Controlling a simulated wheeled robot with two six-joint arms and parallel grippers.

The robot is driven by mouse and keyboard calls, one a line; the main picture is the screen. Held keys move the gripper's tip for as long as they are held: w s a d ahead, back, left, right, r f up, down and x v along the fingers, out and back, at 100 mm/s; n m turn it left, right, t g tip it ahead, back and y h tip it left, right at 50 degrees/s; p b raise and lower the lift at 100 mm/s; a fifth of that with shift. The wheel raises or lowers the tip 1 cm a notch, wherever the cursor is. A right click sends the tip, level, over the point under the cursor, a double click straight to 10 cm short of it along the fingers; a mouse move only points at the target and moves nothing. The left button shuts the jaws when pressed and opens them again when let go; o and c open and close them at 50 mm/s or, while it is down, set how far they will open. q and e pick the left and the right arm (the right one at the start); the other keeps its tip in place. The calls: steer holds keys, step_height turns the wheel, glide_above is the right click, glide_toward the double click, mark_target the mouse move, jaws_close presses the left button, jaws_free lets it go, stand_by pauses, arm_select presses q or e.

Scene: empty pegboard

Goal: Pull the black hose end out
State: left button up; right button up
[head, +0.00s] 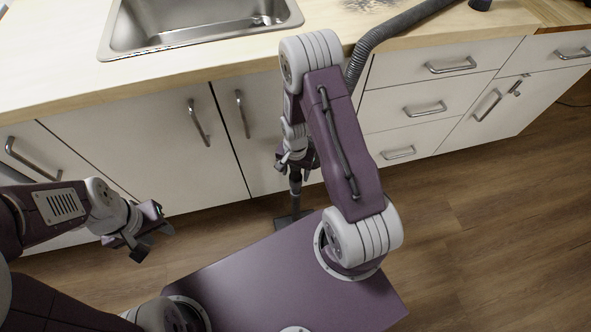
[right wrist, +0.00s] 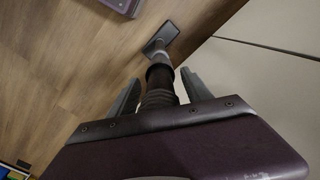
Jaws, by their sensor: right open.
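A grey ribbed hose (head: 385,32) lies over the counter edge and drops behind my right arm. In the right wrist view its ribbed lower part (right wrist: 159,97) ends in a black collar (right wrist: 159,74), joined to a grey tube (right wrist: 161,57) with a flat dark floor nozzle (right wrist: 162,37). The nozzle also shows on the floor in the head view (head: 293,218). My right gripper (right wrist: 158,88) is open, with a finger on either side of the hose; contact cannot be told. My left gripper (head: 150,238) is open and empty, away from the hose.
White cabinets (head: 110,165) with metal handles stand close behind the hose and right gripper. A sink (head: 190,30) is set in the wooden counter (head: 60,80). A dark cylindrical object (head: 480,4) stands at the counter's back right. Wooden floor (head: 480,230) is clear at right.

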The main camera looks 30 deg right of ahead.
jaws_close()
steer(key=shift+r+p, duration=3.45)
steer(key=shift+r, duration=0.15)
